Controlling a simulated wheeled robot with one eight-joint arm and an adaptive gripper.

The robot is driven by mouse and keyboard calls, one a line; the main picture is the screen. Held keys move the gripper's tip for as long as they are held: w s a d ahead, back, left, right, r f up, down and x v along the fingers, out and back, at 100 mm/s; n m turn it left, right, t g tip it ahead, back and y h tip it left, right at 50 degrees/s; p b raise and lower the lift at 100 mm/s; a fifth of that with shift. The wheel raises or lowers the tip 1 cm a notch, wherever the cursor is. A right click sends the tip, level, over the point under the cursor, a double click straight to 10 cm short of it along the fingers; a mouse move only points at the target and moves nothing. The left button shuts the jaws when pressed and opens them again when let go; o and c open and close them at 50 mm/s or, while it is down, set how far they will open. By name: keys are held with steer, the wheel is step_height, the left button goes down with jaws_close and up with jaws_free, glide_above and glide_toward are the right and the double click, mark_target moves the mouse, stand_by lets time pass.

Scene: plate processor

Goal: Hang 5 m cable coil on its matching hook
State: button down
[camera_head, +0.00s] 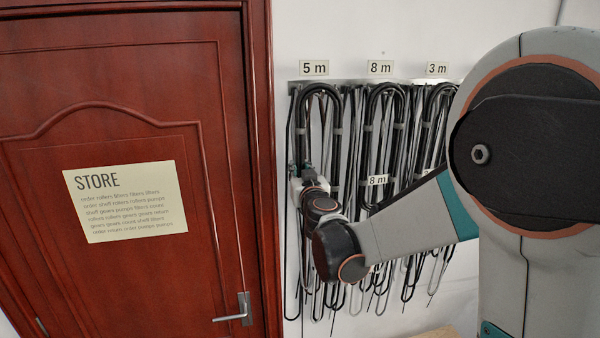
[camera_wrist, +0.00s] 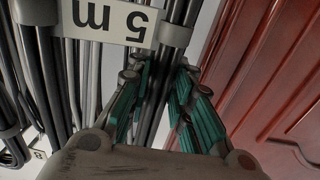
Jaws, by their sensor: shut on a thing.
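A black cable coil (camera_head: 320,89) hangs in a long loop at the rail under the wall sign "5 m" (camera_head: 314,68). In the wrist view, a "5 m" tag (camera_wrist: 112,20) shows upside down on the dark cables. My gripper (camera_head: 306,178) is at the left strands of this loop, well below its top. In the wrist view, its green fingers (camera_wrist: 160,98) are shut on dark cable strands (camera_wrist: 178,12). The hook under the sign is mostly covered by cable, so I cannot tell whether the loop rests on it.
More coils (camera_head: 384,95) hang close on the right under the signs "8 m" (camera_head: 380,68) and "3 m" (camera_head: 437,69). A red-brown door (camera_head: 120,270) with a lever handle (camera_head: 238,309) stands on the left. My arm hides much of the right side.

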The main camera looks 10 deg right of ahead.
steer(key=c, duration=1.3)
jaws_free()
steer(key=shift+c, duration=0.2)
steer(key=s, duration=1.1)
steer(key=s+a+f+n+g+y+b, duration=0.1)
steer(key=s+a+f+n+y+b, duration=0.3)
steer(key=s+a+f+b, duration=0.6)
steer(key=s+d+f+m+g+h+b, duration=0.1)
steer(key=s+d+f+g+b, duration=0.2)
steer(key=s+f+b, duration=0.3)
steer(key=s+d+f+m+g+h+b, duration=0.1)
steer(key=s+d+f+g+b, duration=0.2)
steer(key=f, duration=1.4)
steer(key=s+d+f+m+g+h+b, duration=0.1)
steer(key=s+d+f+g+b, duration=0.3)
steer(key=s+f+b, duration=0.6)
steer(key=f+b, duration=0.2)
steer(key=b, duration=0.3)
